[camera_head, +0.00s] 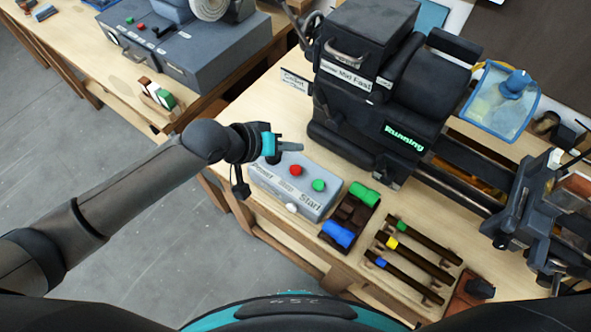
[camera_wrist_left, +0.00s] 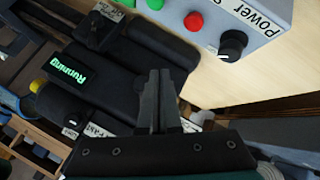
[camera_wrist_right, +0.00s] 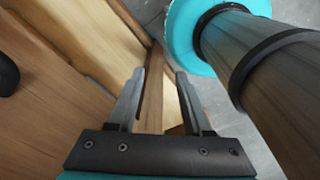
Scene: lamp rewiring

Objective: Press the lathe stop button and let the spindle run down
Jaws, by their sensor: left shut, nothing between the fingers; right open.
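The grey control box (camera_head: 265,182) has a red button (camera_head: 295,170), a green button (camera_head: 319,185) marked Start and a pale knob (camera_head: 291,208). The left wrist view also shows the red button (camera_wrist_left: 194,22) and a black knob (camera_wrist_left: 232,44) marked Power. The lathe (camera_head: 345,115) carries a lit green "Running" sign (camera_head: 405,138). My left gripper (camera_head: 297,147) is shut and empty, by the box's far edge, apart from the red button. Its closed fingers (camera_wrist_left: 160,74) show in the left wrist view. My right gripper (camera_wrist_right: 160,76) is open and empty, near wooden bench parts; the head view does not show it.
A holder with a green and a blue cylinder (camera_head: 338,234) sits right of the box. Beyond it is a rack of dark bars (camera_head: 415,262) with coloured ends. A clear blue-rimmed guard (camera_head: 500,103) stands at the lathe. A grey case (camera_head: 190,50) lies on the left bench.

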